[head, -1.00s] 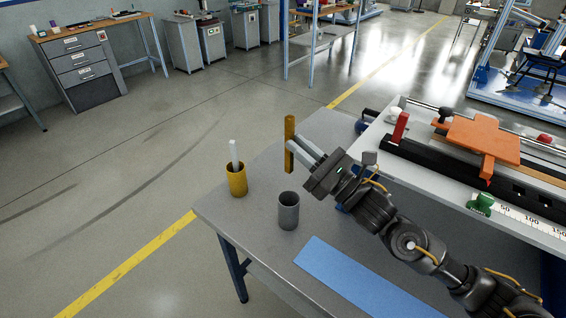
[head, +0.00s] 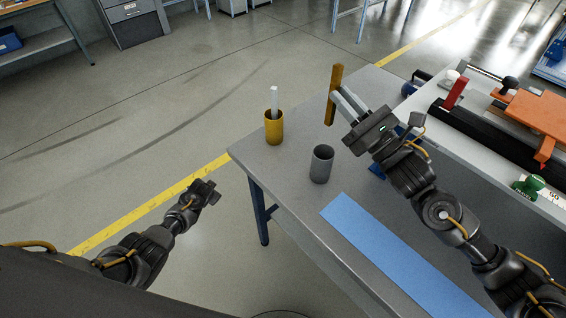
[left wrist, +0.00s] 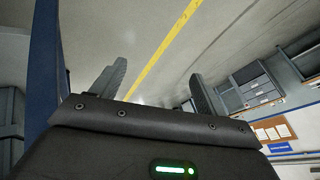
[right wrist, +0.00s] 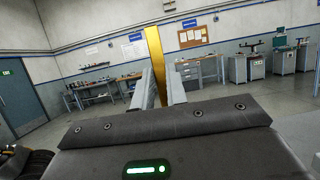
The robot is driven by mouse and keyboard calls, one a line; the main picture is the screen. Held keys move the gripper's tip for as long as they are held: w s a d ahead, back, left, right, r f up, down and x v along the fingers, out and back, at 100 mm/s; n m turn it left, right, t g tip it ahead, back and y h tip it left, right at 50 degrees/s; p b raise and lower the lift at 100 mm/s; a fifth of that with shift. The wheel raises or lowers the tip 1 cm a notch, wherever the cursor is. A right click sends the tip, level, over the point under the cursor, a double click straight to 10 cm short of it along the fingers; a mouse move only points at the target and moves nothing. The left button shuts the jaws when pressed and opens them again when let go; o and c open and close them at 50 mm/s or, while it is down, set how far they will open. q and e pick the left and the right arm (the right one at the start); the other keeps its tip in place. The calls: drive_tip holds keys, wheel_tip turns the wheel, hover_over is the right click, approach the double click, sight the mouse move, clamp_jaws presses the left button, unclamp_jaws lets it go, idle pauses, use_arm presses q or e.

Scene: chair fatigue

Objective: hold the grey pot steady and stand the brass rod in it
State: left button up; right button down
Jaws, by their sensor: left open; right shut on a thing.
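The grey pot (head: 321,165) stands upright and looks empty near the left part of the grey table. My right gripper (head: 338,98) is shut on the brass rod (head: 334,84) and holds it upright, above and to the right of the pot, apart from it. In the right wrist view the rod (right wrist: 155,52) stands between the two fingers (right wrist: 160,88). My left gripper (head: 210,192) is open and empty, off the table's left edge and away from the pot. Its spread fingers (left wrist: 160,85) show in the left wrist view with only floor between them.
A yellow pot (head: 274,130) with a white rod (head: 274,98) in it stands at the table's far left corner. A blue mat (head: 385,245) lies in front of the grey pot. A bench device with an orange plate (head: 525,115) is at the right.

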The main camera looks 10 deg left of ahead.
use_arm(q)
drive_tip(key=w+d+r+m+t+h, duration=0.1)
drive_tip(key=w+d+r+t, duration=0.1)
drive_tip(key=w+r, duration=0.65)
drive_tip(key=w+d+r+t+h, duration=0.1)
drive_tip(key=w+d+r+t, duration=0.2)
drive_tip(key=r, duration=1)
drive_tip(key=w+d+r+m+t+h, duration=0.15)
drive_tip(key=w+r, duration=0.35)
drive_tip(key=r, duration=0.6)
drive_tip(key=s+d+r+m+t+h, duration=0.1)
drive_tip(key=s+d+r+m+h, duration=0.15)
drive_tip(key=d+r, duration=0.55)
drive_tip(key=s+d+r+m+t+h, duration=0.2)
drive_tip(key=s+d+r+h, duration=0.15)
drive_tip(key=r, duration=0.85)
drive_tip(key=g+h, duration=0.6)
drive_tip(key=g, duration=0.3)
approach(313, 163)
drive_tip(key=d, duration=0.1)
drive_tip(key=shift+y, duration=0.35)
drive_tip(key=x, duration=1.2)
drive_tip(key=shift+w+r, duration=0.15)
drive_tip(key=shift+r, duration=0.05)
